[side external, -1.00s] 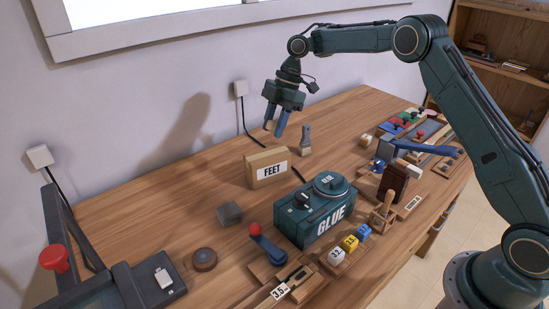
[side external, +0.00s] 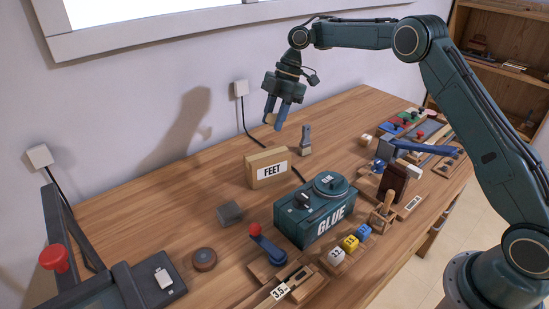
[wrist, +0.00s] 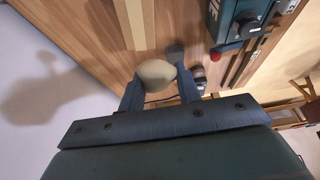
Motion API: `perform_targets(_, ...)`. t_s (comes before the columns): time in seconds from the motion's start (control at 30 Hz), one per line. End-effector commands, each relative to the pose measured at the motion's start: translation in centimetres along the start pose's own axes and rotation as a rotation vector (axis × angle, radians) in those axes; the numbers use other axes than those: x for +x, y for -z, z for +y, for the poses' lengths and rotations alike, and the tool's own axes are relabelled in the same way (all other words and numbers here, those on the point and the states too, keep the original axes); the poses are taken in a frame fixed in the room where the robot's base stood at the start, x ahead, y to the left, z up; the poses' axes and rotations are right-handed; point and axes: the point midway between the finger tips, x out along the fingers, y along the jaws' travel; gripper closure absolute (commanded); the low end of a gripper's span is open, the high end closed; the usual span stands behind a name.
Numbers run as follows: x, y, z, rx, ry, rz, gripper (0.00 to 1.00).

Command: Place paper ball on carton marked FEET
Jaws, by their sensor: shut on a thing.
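The carton marked FEET (side external: 267,168) is a small brown box with a white label, standing upright on the bench. The paper ball (wrist: 156,74) is a rounded tan lump between my fingertips in the wrist view. My gripper (side external: 276,119) is shut on it. It hangs in the air above the carton and toward the wall, clear of the carton's top. In the side view the ball (side external: 270,119) shows only as a small tan patch by the fingers. In the wrist view my gripper (wrist: 158,84) points down toward the bench, and a tan box edge (wrist: 134,22) shows beyond it.
A dark green GLUE box (side external: 315,211) stands in front of the carton. A grey brush-like tool (side external: 306,140) stands to its right, and a grey block (side external: 229,213) lies to its front left. The white wall with a socket (side external: 241,89) is behind.

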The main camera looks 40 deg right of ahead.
Motion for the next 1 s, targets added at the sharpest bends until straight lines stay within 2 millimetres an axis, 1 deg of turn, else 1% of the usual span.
perform_targets(0.17, 0.2, 0.1, 0.4, 0.045, -0.017, 0.003, 0.91)
perform_targets(0.37, 0.8, 0.1, 1.4, 0.166, -0.063, 0.007, 0.91)
perform_targets(0.63, 1.4, -0.4, 2.7, 0.326, -0.132, 0.002, 0.91)
perform_targets(0.9, 1.6, -0.7, 3.0, 0.362, -0.149, -0.001, 0.91)
perform_targets(1.0, 2.2, -0.9, 2.9, 0.361, -0.147, 0.000, 0.91)
